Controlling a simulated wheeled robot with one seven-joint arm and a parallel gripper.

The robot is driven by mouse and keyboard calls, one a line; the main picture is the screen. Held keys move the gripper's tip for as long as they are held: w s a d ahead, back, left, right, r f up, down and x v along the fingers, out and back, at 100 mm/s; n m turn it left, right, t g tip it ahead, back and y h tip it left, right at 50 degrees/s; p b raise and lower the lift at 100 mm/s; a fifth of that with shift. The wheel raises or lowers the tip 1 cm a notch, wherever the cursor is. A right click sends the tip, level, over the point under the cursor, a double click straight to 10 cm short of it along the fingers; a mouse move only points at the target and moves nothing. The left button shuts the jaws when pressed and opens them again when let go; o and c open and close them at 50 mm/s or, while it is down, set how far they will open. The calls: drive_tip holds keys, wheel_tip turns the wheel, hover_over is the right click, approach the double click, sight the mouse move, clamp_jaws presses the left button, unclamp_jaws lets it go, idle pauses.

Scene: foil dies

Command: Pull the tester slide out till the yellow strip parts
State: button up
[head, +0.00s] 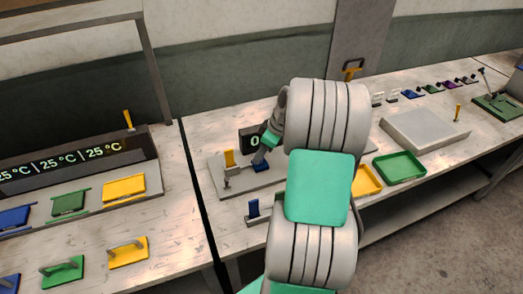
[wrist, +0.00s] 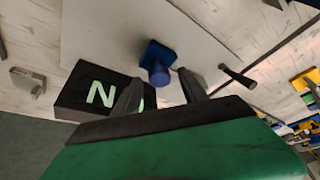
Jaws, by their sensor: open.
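The tester is a light grey plate (head: 238,184) on the right-hand bench, with a dark display box (head: 250,139) at its back. A blue piece (head: 261,166) stands on the plate. In the wrist view it is a round blue post on a square blue base (wrist: 157,51). A yellow upright piece (head: 229,158) stands at the plate's left; I cannot tell whether it is the strip. My gripper (wrist: 160,78) is open, its fingers either side of the blue post, with no grip visible. In the head view my arm hides part of the plate.
A small blue piece on a grey base (head: 253,210) stands in front of the plate. Right of my arm are a yellow tray (head: 367,181), a green tray (head: 399,167) and a grey block (head: 425,130). The left bench holds coloured plates and a temperature display (head: 65,165).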

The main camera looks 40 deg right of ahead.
drive_tip(key=shift+f, duration=0.2)
drive_tip(key=shift+c, duration=0.5)
clamp_jaws()
idle(0.8)
